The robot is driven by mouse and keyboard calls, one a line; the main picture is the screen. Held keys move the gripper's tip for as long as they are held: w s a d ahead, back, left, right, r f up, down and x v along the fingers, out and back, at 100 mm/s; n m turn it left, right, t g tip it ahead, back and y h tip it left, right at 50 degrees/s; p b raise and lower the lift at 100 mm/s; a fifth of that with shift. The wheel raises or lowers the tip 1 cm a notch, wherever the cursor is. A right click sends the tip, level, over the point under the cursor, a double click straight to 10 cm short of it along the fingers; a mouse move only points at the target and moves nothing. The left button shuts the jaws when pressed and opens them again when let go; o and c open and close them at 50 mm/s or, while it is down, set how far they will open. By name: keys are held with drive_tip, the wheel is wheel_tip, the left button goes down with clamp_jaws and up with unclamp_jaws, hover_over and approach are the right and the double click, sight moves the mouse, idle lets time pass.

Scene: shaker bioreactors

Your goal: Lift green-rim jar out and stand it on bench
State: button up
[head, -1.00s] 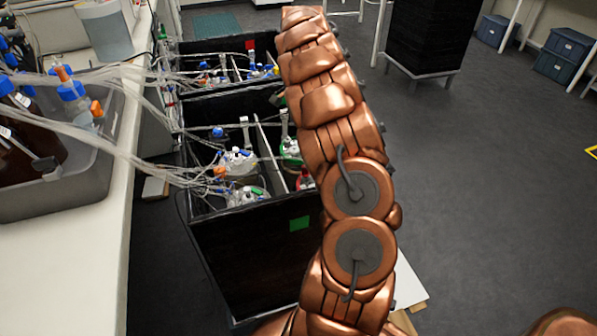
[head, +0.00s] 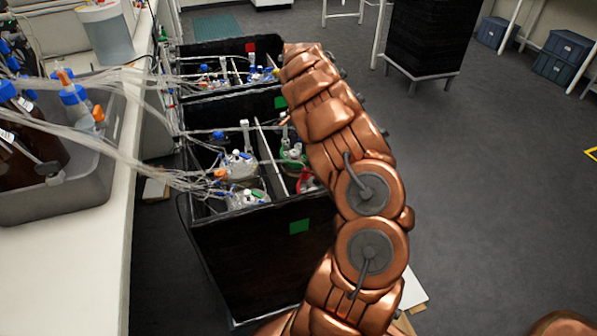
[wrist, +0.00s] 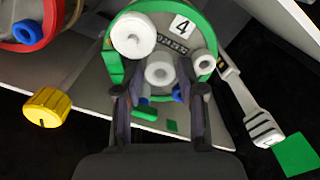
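The green-rim jar (wrist: 208,60) is at the top middle of the wrist view. Its lid carries a label with the number 4, white caps and small blue parts. In the head view the green-rim jar (head: 292,152) sits in the near black shaker box, partly hidden by my arm. My gripper (wrist: 160,92) is open, its two fingers apart over the near side of the lid, one on each side of a white cap. I see no contact with the cap. The gripper itself is hidden in the head view. The bench (head: 75,265) is at the left.
A red-rim jar (wrist: 50,18) and a yellow cap (wrist: 47,106) are close on the left in the wrist view. A grey clamp (wrist: 250,112) is on the right. Tubes (head: 130,150) run from the bench to the box. A grey tub (head: 100,175) stands on the bench.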

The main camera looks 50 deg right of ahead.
drive_tip(key=shift+c, duration=0.2)
clamp_jaws()
idle(0.4)
